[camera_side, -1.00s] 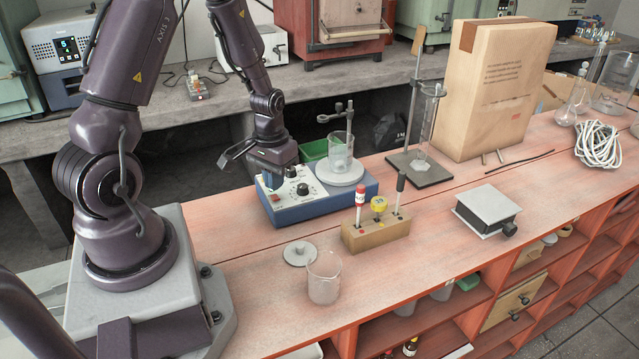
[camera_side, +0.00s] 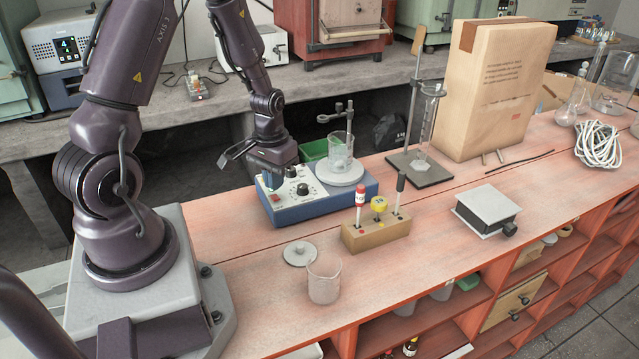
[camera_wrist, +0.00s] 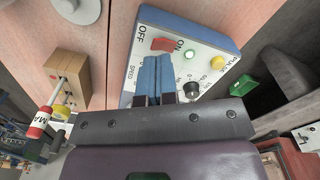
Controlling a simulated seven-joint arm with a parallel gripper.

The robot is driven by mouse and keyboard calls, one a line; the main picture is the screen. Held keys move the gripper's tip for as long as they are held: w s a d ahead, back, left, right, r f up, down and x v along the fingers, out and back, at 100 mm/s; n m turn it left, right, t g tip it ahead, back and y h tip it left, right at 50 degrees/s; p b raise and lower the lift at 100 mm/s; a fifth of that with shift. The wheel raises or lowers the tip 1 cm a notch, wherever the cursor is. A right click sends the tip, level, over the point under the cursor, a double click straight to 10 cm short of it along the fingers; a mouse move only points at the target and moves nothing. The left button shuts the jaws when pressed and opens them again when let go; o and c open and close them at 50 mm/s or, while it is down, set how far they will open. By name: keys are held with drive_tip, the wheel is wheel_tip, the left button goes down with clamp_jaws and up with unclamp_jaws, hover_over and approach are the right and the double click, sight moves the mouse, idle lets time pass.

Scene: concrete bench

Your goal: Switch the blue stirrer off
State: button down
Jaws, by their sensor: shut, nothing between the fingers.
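The blue stirrer (camera_side: 325,205) stands on the bench with a pale control panel and a round white plate (camera_side: 340,171) bearing a glass beaker (camera_side: 341,150). Its red rocker switch (camera_wrist: 163,44) lies between the OFF and ON labels in the wrist view; it also shows in the side view (camera_side: 276,198). I cannot tell which way it is tipped.
A wooden block (camera_side: 377,234) with several upright tools stands in front of the stirrer. A glass beaker (camera_side: 324,281) and a grey lidded disc (camera_side: 300,254) are nearer the front edge.

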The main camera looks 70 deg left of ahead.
sight(276, 198)
drive_tip(key=shift+f, duration=1.5)
idle(0.7)
drive_tip(key=shift+r, duration=3.55)
drive_tip(key=shift+s+d, duration=0.15)
drive_tip(key=shift+s, duration=0.1)
drive_tip(key=s+d+r+m+t, duration=0.2)
drive_tip(key=s+d+r+m, duration=0.1)
drive_tip(key=d+r, duration=0.5)
drive_tip(key=s+d+r+m+t, duration=0.3)
drive_tip(key=d+r, duration=0.6)
drive_tip(key=r, duration=0.4)
drive_tip(key=shift+d+r+t, duration=0.15)
drive_tip(key=shift+r+t, duration=0.15)
drive_tip(key=shift+r, duration=0.05)
